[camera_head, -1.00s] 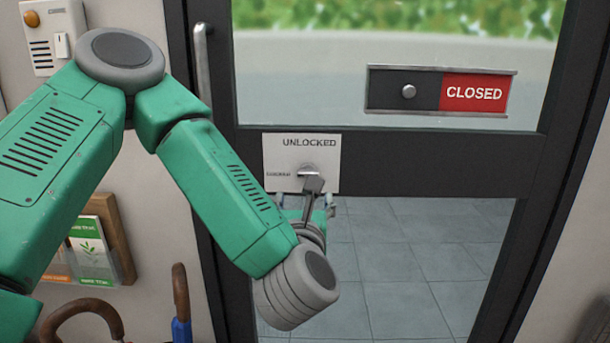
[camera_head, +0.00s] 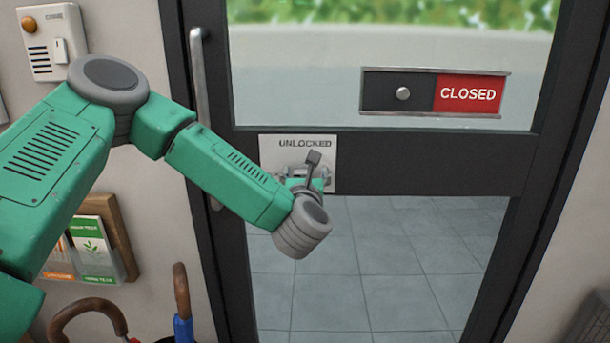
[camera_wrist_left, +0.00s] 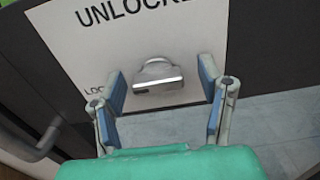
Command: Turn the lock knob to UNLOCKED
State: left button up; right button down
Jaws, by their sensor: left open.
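The lock knob (camera_wrist_left: 158,78) is a silver turn piece on a white plate (camera_wrist_left: 60,25) on the door. The plate reads UNLOCKED at the top; a partly hidden label starting LOC is at the left in the wrist view. My left gripper (camera_wrist_left: 163,76) is open, its blue-padded fingers on either side of the knob, with a visible gap at each side. In the head view my left gripper (camera_head: 303,173) is in front of the plate (camera_head: 268,150) and hides most of the knob. I cannot tell exactly which label the knob points to.
The dark-framed glass door has a vertical handle (camera_head: 200,80) left of the plate and a CLOSED slider sign (camera_head: 435,93) above right. A leaflet rack (camera_head: 120,240) and umbrella handles (camera_head: 181,290) are at the lower left. The space right of the plate is clear.

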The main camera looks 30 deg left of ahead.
pick_arm(q)
jog(key=shift+d, duration=0.1)
jog(key=c, duration=0.4)
jog(key=shift+a, duration=0.2)
jog(key=c, duration=0.7)
jog(key=shift+a, duration=0.15)
jog(key=shift+c, duration=0.2)
